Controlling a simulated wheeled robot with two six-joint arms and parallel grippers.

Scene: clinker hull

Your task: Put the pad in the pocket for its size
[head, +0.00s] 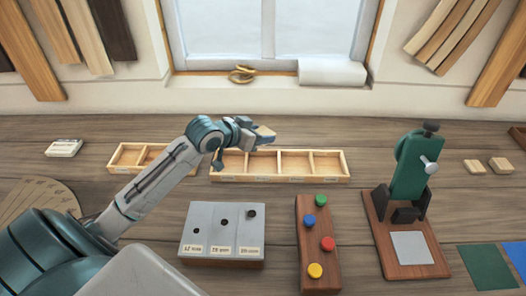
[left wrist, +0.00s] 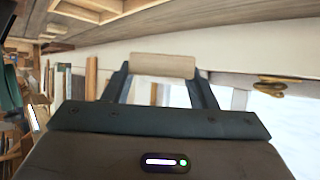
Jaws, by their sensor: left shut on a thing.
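A small beige pad (head: 266,131) is between the fingers of my left gripper (head: 256,134), which is shut on it. In the left wrist view the pad (left wrist: 162,66) lies across both fingertips. In the head view it is held up at the back edge of a wooden tray (head: 280,179) divided into open pockets. More wooden pockets (head: 124,168) show to the left, partly hidden by my left arm. Small labels on the tray fronts are too small to read. My right gripper is out of view.
A grey block with labelled holes (head: 222,212) and a wooden board with coloured knobs (head: 318,268) stand in front of the tray. A green press (head: 408,166) stands at right. Two light blocks (head: 501,165) lie farther right. A window sill is behind.

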